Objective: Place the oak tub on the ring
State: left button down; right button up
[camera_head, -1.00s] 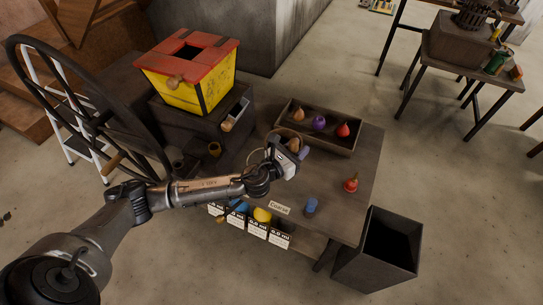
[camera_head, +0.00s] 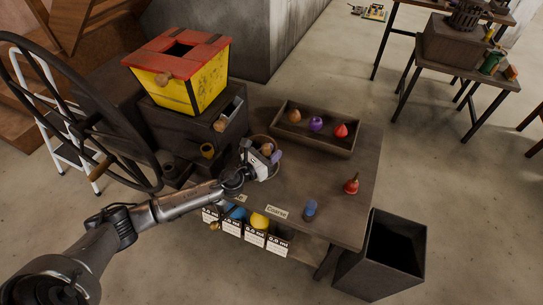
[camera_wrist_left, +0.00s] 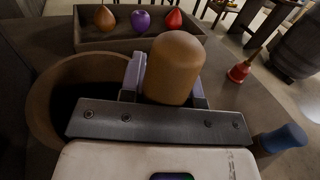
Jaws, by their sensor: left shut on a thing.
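My right gripper is not in view.
A shallow tray (camera_head: 308,146) with brown, purple and red pieces stands behind. A blue cylinder (camera_head: 310,208) and a red piece (camera_head: 351,185) stand on the table (camera_head: 330,225). A yellow-and-red box (camera_head: 190,85) is at back left, a dark bin (camera_head: 385,262) at front right.

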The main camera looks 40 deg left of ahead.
pick_arm(q)
jog(key=shift+f, duration=0.15)
jog(key=shift+f, duration=0.15)
jog(key=c, duration=0.8)
grip_release()
